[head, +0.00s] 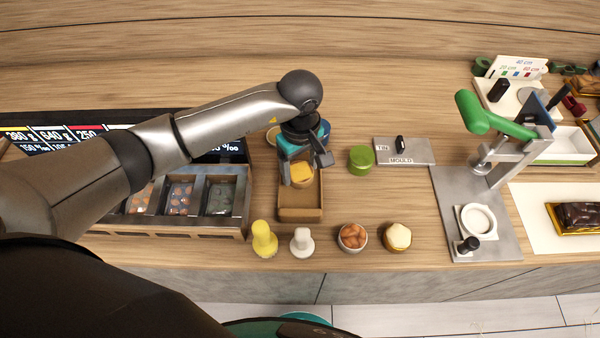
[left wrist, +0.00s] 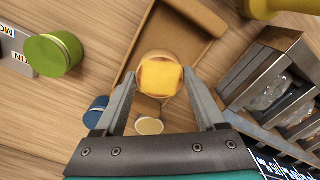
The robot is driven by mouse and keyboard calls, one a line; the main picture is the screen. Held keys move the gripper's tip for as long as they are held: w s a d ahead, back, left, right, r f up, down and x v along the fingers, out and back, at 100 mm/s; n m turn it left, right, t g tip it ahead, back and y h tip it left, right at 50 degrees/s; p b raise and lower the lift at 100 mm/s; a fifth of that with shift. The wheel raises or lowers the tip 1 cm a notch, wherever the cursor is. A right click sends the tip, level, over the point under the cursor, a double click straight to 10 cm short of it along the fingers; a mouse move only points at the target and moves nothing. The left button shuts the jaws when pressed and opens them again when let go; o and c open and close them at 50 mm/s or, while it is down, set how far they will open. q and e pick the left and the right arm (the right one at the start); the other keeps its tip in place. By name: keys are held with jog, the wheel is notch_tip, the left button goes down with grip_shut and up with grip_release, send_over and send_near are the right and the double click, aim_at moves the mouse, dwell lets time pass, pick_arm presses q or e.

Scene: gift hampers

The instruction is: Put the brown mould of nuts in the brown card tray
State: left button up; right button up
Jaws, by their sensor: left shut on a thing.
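The brown card tray (head: 301,214) lies on the counter, open side up, its long side running front to back. My left gripper (head: 301,168) is over its far part, shut on a small round mould with a yellow-orange top (head: 302,174). In the left wrist view, this mould (left wrist: 160,75) sits between the fingertips with brownish edges, and the card tray (left wrist: 195,15) shows behind it. I cannot tell whether the mould touches the tray floor. A pale-rimmed mould of brown nuts (head: 353,237) stands right of the tray's near end. My right gripper is not in view.
Beside the nuts stands a golden-brown mould with a cream top (head: 397,236). A green round tin (head: 361,160) is right, a compartment rack (head: 222,197) left, and a green-handled press (head: 495,125) further right.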

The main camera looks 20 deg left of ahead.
aim_at(300, 171)
pick_arm(q)
jog(key=shift+f, duration=1.55)
jog(key=shift+f, duration=0.15)
jog(key=o, duration=1.1)
jog(key=shift+r, duration=0.2)
notch_tip(300, 171, up, 12)
jog(key=shift+r, duration=0.1)
